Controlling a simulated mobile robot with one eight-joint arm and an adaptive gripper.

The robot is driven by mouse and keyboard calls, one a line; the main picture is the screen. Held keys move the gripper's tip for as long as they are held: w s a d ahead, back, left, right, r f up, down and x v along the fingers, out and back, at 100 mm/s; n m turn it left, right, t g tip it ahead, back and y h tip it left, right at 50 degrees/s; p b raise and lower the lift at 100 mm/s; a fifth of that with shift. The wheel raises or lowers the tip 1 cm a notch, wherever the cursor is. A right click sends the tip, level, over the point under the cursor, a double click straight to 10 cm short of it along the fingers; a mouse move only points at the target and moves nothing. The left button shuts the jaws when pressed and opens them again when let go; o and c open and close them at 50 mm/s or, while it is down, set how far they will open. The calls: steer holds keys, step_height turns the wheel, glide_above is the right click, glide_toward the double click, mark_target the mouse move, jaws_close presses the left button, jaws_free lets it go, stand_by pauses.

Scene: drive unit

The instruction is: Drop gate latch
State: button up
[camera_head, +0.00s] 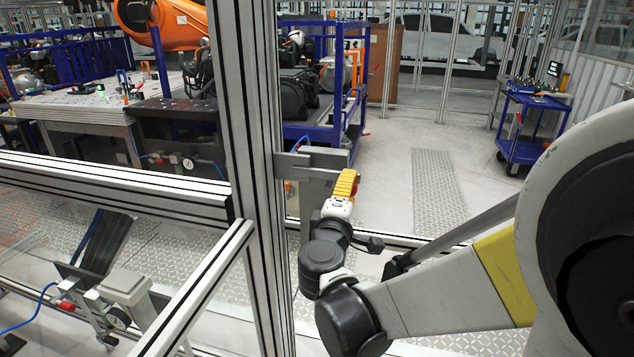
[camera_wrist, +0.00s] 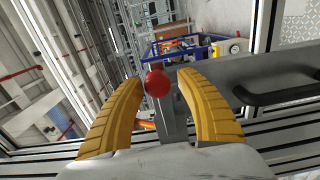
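The gate latch is a grey metal piece on the aluminium post, seen in the head view (camera_head: 312,160). In the wrist view a red ball knob (camera_wrist: 156,83) shows on a grey latch bar (camera_wrist: 175,120). My gripper (camera_wrist: 160,80) has two ridged yellow fingers, spread apart. The knob appears between the fingertips, with a gap visible on both sides; I cannot tell its exact depth.
The aluminium post (camera_head: 245,130) and fence rails stand close to my arm. A black handle (camera_wrist: 275,95) sits on a grey panel to the right of the knob. A blue cart (camera_head: 530,125) and open floor (camera_head: 400,170) lie beyond the fence.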

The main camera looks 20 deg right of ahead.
stand_by(0.3)
steer(key=v, duration=1.2)
steer(key=s+d+f+m+g+y+b, duration=0.1)
steer(key=s+f+m+g+y, duration=0.2)
steer(key=f, duration=0.2)
steer(key=s+d+f+m+g+y, duration=0.2)
steer(key=s+f+m+g, duration=0.1)
steer(key=f, duration=0.3)
steer(key=s+a+f+m+g+y, duration=0.1)
steer(key=s+a+m+y, duration=0.3)
steer(key=a, duration=0.3)
steer(key=shift+s+a+m+y+b, duration=0.3)
steer(key=shift+s+y+b, duration=0.15)
steer(key=shift+s+y, duration=0.4)
steer(key=shift+a+f, duration=0.1)
steer(key=shift+f, duration=0.05)
